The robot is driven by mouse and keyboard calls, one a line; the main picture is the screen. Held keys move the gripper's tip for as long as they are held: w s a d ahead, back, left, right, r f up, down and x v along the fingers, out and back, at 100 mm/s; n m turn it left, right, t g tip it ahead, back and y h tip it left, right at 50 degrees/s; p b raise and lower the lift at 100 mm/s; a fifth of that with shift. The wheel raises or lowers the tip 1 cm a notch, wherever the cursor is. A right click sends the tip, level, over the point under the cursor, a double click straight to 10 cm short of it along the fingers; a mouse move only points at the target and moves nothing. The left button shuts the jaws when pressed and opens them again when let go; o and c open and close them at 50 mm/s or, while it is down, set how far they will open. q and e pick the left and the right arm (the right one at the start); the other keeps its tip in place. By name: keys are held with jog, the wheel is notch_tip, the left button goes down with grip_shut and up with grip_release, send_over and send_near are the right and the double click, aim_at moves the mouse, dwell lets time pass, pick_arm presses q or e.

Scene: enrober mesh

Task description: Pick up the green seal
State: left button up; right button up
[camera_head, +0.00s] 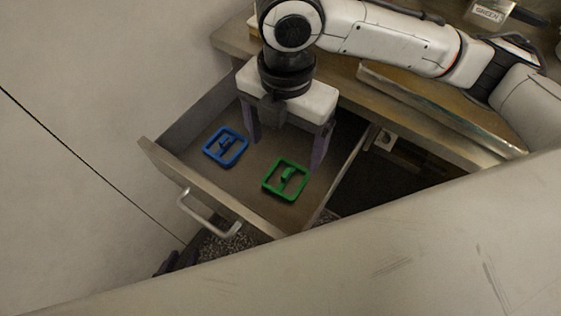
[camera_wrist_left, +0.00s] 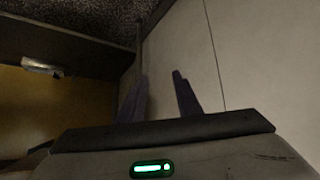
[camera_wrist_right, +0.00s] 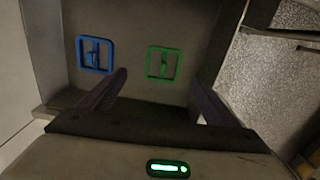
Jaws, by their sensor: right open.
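The green seal (camera_head: 287,176), a flat rounded-square frame with a raised middle piece, lies on the floor of the open drawer (camera_head: 163,160). It also shows in the right wrist view (camera_wrist_right: 163,63), near the middle between the fingers. My right gripper (camera_head: 288,150) is open and empty, pointing down into the drawer, just behind the green seal and apart from it. My left gripper (camera_head: 177,262) is mostly hidden at the lower left of the head view, outside the drawer. In the left wrist view (camera_wrist_left: 160,85) its fingers are apart with nothing between them.
A similar blue seal (camera_head: 226,146) lies to the left of the green one. The drawer has a metal handle (camera_head: 207,215) on its front. A worktop (camera_head: 345,85) is behind the drawer, with a "GREEN" label (camera_head: 487,14) at the upper right.

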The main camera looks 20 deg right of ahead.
aim_at(285, 174)
jog(key=f, duration=0.3)
jog(key=shift+s+f, duration=0.4)
notch_tip(285, 174, down, 5)
jog(key=shift+s+f+b, duration=0.15)
jog(key=shift+f+b, duration=0.05)
jog(key=shift+b, duration=0.5)
jog(key=c, duration=1.1)
